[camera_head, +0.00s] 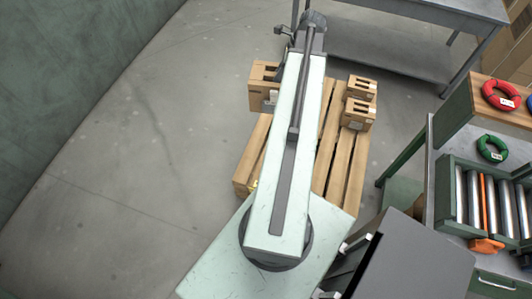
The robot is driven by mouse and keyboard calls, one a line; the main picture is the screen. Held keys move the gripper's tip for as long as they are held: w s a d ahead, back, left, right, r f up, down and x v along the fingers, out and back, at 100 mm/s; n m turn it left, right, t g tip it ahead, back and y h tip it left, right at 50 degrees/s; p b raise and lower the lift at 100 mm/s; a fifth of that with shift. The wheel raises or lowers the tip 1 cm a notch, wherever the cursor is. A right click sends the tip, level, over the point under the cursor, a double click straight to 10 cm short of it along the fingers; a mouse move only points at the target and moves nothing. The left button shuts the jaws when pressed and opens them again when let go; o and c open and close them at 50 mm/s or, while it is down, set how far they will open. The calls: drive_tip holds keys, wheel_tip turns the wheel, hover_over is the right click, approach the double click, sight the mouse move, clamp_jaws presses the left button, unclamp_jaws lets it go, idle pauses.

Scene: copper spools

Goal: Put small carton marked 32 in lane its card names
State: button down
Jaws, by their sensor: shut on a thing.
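My arm stretches away over a wooden pallet (336,170). Dark wrist parts show at its far end, but my gripper's jaws are hidden there, and nothing held can be seen. One brown carton (261,83), with slots in its top, stands on the pallet left of the arm and is partly covered by it. Two smaller cartons stand right of the arm, a rear one (362,87) and a front one (356,113). No number is legible on any carton. At right a green roller rack (447,205) has grey rollers and an orange strip between them. No lane card is readable.
A red ring (500,96) with a white tag lies on a wooden-edged shelf, with a green ring (492,149) below it. A grey table (425,8) stands at the back. A dark panel (415,262) is at lower right. Open floor (130,160) lies left.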

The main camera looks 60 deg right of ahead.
drive_tip(key=shift+w+r, duration=0.1)
drive_tip(key=shift+w, duration=0.35)
